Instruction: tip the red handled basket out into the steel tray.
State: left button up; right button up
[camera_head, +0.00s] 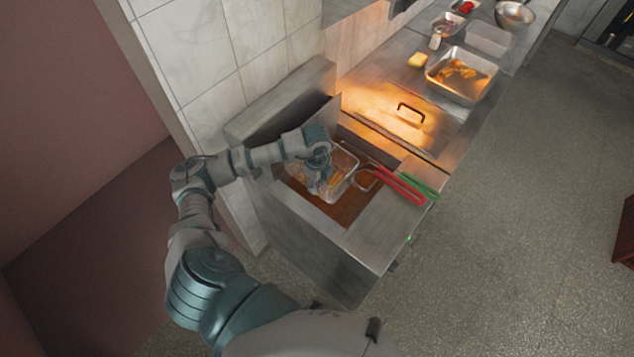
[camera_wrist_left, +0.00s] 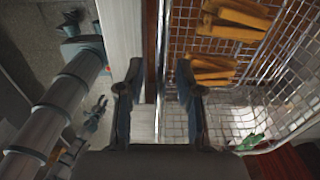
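The red handled basket, a wire mesh basket (camera_head: 345,187), sits in the fryer well, its red handle (camera_head: 402,188) pointing right over the fryer edge. It holds golden fries (camera_wrist_left: 232,22), which show in the left wrist view. My right gripper does not show.
A green handle (camera_head: 421,180) lies beside the red one. A lid with a dark handle (camera_head: 411,109) covers the lit counter between fryer and tray. A tiled wall borders the left.

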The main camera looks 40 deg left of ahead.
pick_arm(q)
jog(key=shift+a, duration=0.15)
notch_tip(320, 180, up, 12)
jog(key=shift+a+f, duration=0.15)
jog(key=shift+a, duration=0.05)
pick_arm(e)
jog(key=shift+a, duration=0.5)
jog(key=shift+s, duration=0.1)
